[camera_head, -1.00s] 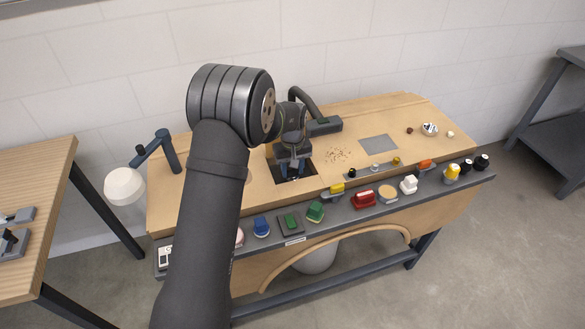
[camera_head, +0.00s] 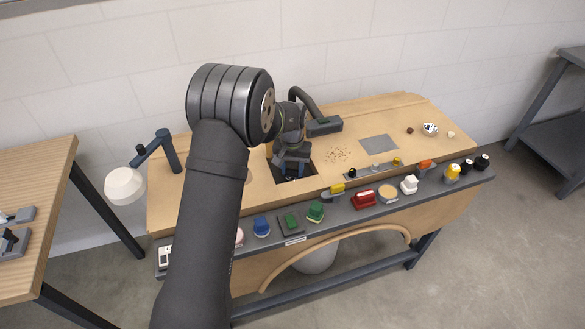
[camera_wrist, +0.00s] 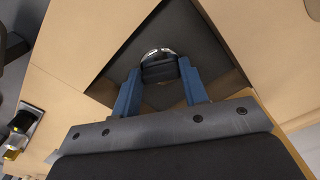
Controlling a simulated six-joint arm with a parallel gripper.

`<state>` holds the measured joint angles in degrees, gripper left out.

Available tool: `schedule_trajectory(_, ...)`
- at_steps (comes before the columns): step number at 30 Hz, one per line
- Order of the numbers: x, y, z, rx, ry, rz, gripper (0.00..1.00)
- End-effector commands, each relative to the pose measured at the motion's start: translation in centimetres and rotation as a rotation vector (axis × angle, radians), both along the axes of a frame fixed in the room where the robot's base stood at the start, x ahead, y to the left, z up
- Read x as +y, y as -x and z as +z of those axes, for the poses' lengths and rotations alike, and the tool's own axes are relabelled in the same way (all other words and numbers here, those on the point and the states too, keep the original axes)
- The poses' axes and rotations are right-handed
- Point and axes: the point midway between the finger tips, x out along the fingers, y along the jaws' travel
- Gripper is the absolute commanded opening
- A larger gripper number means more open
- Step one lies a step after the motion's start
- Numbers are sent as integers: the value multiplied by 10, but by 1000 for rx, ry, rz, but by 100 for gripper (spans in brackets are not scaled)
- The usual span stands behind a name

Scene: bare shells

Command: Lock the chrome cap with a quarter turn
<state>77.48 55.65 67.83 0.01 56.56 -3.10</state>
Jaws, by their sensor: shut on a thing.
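The chrome cap (camera_wrist: 151,54) shows in the wrist view as a shiny rim at the far side of a dark block between my fingertips. My gripper (camera_wrist: 160,69) has its two blue fingers on either side of it, shut on the cap. The cap stands over a dark square panel (camera_wrist: 193,45) set in the wooden bench top. In the head view my gripper (camera_head: 291,168) is low over this dark square, and the cap is hidden there. I cannot make out the cap's seat or any lock mark.
Wooden bench top (camera_head: 335,180) runs right, with wood shavings (camera_head: 338,155) and a grey plate (camera_head: 379,144). Several coloured items, including a red one (camera_head: 364,199) and a green one (camera_head: 316,211), line the front ledge. A lamp (camera_head: 125,185) stands left.

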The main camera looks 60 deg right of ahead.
Motion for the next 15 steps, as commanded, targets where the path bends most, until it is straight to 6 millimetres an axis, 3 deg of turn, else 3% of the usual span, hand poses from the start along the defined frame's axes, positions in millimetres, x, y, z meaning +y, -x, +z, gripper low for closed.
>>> schedule_trajectory(15, -1, -2, 1, 0, 3, -488, 17)
